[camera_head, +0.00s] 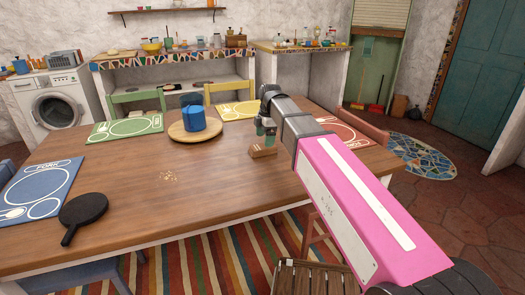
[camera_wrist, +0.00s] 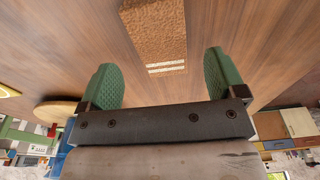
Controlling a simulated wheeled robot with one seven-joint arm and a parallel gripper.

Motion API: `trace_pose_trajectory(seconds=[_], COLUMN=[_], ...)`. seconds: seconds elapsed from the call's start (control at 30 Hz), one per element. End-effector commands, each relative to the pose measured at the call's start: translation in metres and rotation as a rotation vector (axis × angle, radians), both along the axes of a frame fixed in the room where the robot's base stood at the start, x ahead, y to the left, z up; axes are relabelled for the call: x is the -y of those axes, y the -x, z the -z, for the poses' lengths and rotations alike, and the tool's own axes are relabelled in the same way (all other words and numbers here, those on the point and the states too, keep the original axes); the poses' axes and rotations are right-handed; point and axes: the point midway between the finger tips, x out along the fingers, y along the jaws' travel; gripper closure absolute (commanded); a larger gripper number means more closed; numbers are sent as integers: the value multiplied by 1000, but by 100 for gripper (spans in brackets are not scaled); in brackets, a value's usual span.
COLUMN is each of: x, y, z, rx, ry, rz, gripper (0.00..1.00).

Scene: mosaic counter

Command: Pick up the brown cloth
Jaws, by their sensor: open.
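The brown cloth (camera_head: 263,152) lies folded on the wooden table (camera_head: 150,215), right of the round board. In the wrist view the cloth (camera_wrist: 155,32) is a textured brown block with pale stripes across its near end, partly cut off by the top edge. My gripper (camera_head: 265,133) is above the cloth in the head view. In the wrist view the green fingers of my gripper (camera_wrist: 160,72) are wide apart with nothing between them. The cloth is beyond the fingertips, roughly in line with the gap. I cannot tell the exact height between them.
A round wooden board (camera_head: 181,136) with blue items (camera_head: 194,118) stands left of the gripper. A black pan (camera_head: 83,212) lies at the table's near left. Blue (camera_head: 40,190), green (camera_head: 122,130), yellow (camera_head: 240,110) and red (camera_head: 345,131) placemats lie along the edges. The table's middle is mostly clear.

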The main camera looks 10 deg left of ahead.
Motion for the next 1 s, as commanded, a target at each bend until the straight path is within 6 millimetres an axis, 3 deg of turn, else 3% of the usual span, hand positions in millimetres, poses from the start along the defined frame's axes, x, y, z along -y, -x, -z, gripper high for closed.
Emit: trace_pose_trajectory(seconds=[0.4,0.67,0.83,1.0], x=[-8,-8,-8,-8], y=[7,6,6,7], z=[45,48,48,48], rx=[-2,0,0,-1], ry=[1,0,0,1], rz=[0,0,0,0], gripper=[11,11,63,68])
